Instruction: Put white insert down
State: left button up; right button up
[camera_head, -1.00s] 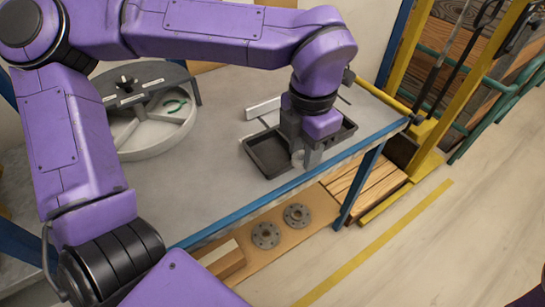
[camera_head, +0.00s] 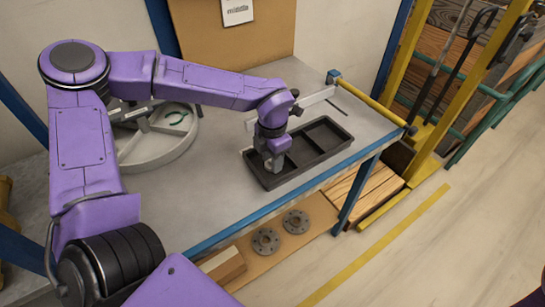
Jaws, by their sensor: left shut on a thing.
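My left gripper (camera_head: 271,166) points down at the left compartment of the black tray (camera_head: 304,171). It is shut on a small pale thing, likely the white insert, which is mostly hidden between the fingers. I cannot tell whether the insert touches the tray floor. The tray lies on the grey table near its front edge, and its middle and right compartments look empty. My right gripper is out of view.
Two metal flanges (camera_head: 266,241) are on a lower shelf.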

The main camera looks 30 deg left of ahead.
pick_arm(q)
jog(key=shift+d, duration=0.1)
jog(key=shift+f, duration=0.1)
jog(key=o, duration=1)
notch_tip(320, 180, up, 12)
jog(key=shift+r, duration=0.2)
